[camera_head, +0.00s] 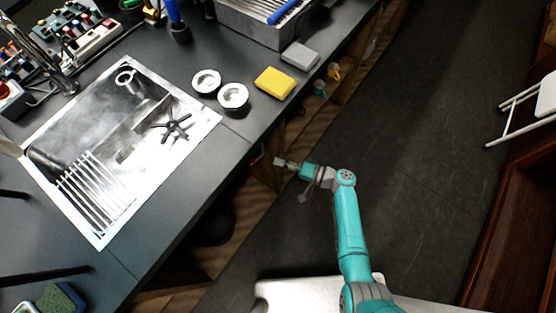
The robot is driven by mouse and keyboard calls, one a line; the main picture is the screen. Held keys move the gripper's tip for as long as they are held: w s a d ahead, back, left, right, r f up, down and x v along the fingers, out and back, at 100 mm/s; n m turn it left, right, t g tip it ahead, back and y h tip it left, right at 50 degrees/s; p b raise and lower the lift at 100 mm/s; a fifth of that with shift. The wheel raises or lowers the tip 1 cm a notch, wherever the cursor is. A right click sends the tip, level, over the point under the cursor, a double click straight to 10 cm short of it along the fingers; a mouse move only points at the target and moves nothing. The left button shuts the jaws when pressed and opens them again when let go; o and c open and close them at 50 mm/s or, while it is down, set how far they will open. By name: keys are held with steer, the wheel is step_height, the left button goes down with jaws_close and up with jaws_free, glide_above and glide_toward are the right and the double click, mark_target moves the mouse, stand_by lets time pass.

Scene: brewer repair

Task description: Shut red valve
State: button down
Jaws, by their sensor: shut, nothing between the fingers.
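No red valve can be made out for certain. A small reddish spot (256,160) shows low at the counter's front edge, just left of my gripper; it is too small and dark to identify. My gripper (279,161) is at the end of the teal arm, in front of the counter's open underside, pointing left. It is shut and empty. I cannot tell whether its tips touch anything.
The dark counter (185,215) holds a steel sink (75,130), two round tins, a yellow sponge (275,83) and a grey block (300,56). Mugs (333,71) sit below the edge. A white chair (525,105) stands at right. The dark floor (420,130) between is clear.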

steer(key=x, duration=0.8)
steer(key=shift+s+a+m+t+h, duration=0.1)
steer(key=shift+s+m+t+h, duration=0.2)
steer(key=shift+s+m+t, duration=0.3)
